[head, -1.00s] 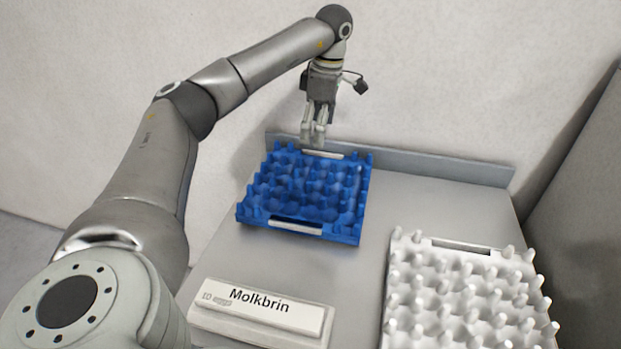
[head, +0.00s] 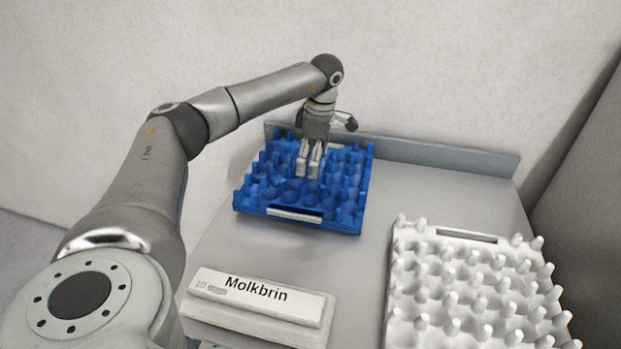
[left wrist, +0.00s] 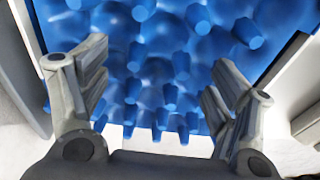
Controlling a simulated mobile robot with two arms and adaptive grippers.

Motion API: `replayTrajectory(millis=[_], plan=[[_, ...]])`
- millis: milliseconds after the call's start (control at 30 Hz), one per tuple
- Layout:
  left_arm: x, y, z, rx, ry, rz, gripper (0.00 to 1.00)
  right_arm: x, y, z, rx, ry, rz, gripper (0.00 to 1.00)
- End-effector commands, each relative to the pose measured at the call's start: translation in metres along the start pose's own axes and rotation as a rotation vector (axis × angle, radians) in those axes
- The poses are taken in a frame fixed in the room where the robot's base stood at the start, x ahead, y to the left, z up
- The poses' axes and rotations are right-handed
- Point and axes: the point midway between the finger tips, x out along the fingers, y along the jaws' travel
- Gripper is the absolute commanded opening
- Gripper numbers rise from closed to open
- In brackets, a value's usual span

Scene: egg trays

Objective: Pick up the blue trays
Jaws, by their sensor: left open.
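A blue egg tray (head: 262,190) lies at the back left of the grey table, with a white label strip on its front edge. My left gripper (head: 308,173) points down over the back middle part of this tray. In the left wrist view the blue tray (left wrist: 165,75) fills most of the picture, its pegs and cups between and beyond my left gripper's fingers (left wrist: 155,85). The fingers are spread apart with nothing held between them. I cannot tell whether the fingertips touch the tray. My right gripper does not show.
A white egg tray (head: 470,243) lies at the front right of the table (head: 375,195). A low grey ledge (head: 445,163) runs along the back against the wall. Bare table lies between the two trays.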

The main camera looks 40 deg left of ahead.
Motion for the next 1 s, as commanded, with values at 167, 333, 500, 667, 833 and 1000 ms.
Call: replayTrajectory(millis=[167,333,500,667,833,1000], plan=[[0.023,-0.001,-0.002,-0.001,0.001,-0.002,0.83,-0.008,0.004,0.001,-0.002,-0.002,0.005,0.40],[0.029,0.000,-0.002,-0.001,0.000,0.000,0.83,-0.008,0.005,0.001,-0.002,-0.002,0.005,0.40],[0.029,0.000,-0.002,-0.001,0.000,0.000,0.79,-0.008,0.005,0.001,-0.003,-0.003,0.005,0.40],[0.029,0.000,-0.001,-0.001,0.000,0.000,0.58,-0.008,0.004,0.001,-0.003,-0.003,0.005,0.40],[0.029,0.000,-0.001,0.000,0.000,0.000,0.36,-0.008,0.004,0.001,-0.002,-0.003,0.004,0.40],[0.028,0.000,-0.001,-0.001,-0.001,0.001,0.16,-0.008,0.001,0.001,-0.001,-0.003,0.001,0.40]])
